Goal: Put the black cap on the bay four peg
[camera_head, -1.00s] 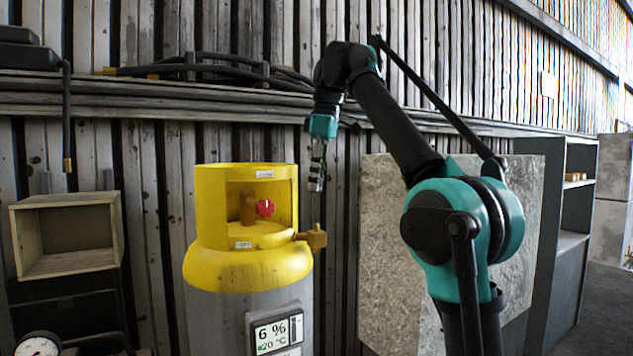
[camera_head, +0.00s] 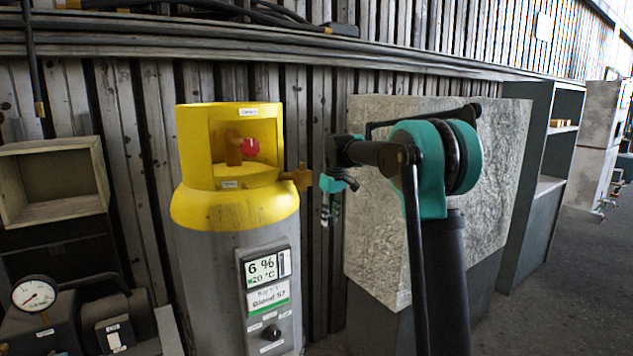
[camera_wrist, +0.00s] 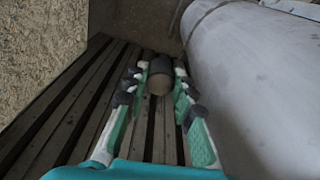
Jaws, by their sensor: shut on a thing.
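My gripper (camera_head: 330,208) hangs low on the folded arm, to the right of a grey cylinder with a yellow collar, apart from it in the picture. In the wrist view its two green-and-white fingers (camera_wrist: 160,80) are closed around a small dark cap (camera_wrist: 160,66), whose near face looks brownish. The cap is too small to make out in the head view. I cannot pick out the bay four peg in either view.
The grey cylinder (camera_head: 205,265) with its yellow collar (camera_head: 190,210) has a brass side valve (camera_head: 301,177). A speckled board (camera_head: 400,240) stands behind my arm, and a dark shelf unit (camera_head: 525,180) is farther right. A wooden box (camera_head: 55,212) and a gauge (camera_head: 35,293) are at left.

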